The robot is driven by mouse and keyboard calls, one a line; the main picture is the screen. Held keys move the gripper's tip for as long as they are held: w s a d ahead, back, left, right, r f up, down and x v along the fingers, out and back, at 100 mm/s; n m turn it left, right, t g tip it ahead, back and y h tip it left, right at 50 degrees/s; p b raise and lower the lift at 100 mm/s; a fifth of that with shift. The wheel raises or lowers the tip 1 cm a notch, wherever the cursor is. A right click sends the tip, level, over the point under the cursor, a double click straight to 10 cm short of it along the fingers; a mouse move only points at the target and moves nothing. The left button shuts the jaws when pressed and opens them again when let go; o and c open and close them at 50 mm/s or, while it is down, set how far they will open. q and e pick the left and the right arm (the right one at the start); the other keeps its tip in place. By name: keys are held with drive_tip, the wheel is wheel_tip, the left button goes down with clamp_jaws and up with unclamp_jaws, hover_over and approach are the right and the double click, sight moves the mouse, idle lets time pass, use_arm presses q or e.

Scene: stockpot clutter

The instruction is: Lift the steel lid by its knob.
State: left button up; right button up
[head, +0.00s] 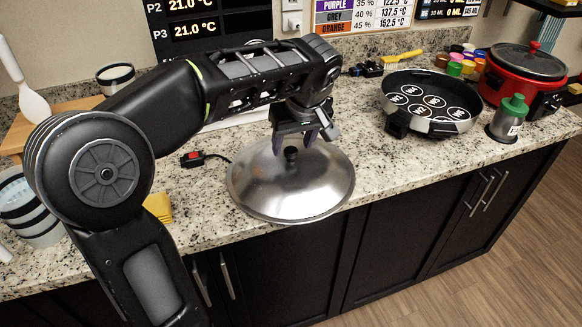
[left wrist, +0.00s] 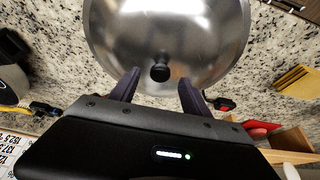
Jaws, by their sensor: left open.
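The steel lid (head: 291,185) is a shiny dome lying on the granite counter, near its front edge, in the middle of the head view. Its black knob (head: 291,154) stands at the top centre. My left gripper (head: 294,143) is over the lid, with its fingers pointing down close to the knob. In the left wrist view, the lid (left wrist: 168,30) fills the upper middle. There the knob (left wrist: 160,70) shows between and just beyond the two spread fingertips (left wrist: 158,84). The fingers are open and hold nothing. My right gripper is not in view.
A black pan (head: 432,101) with several round labelled pieces stands right of the lid. The counter between lid and pan is clear.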

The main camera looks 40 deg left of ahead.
use_arm(q)
drive_tip(key=shift+x, duration=1.15)
drive_tip(key=shift+c, duration=0.4)
clamp_jaws()
drive_tip(key=shift+r, duration=0.1)
idle(0.4)
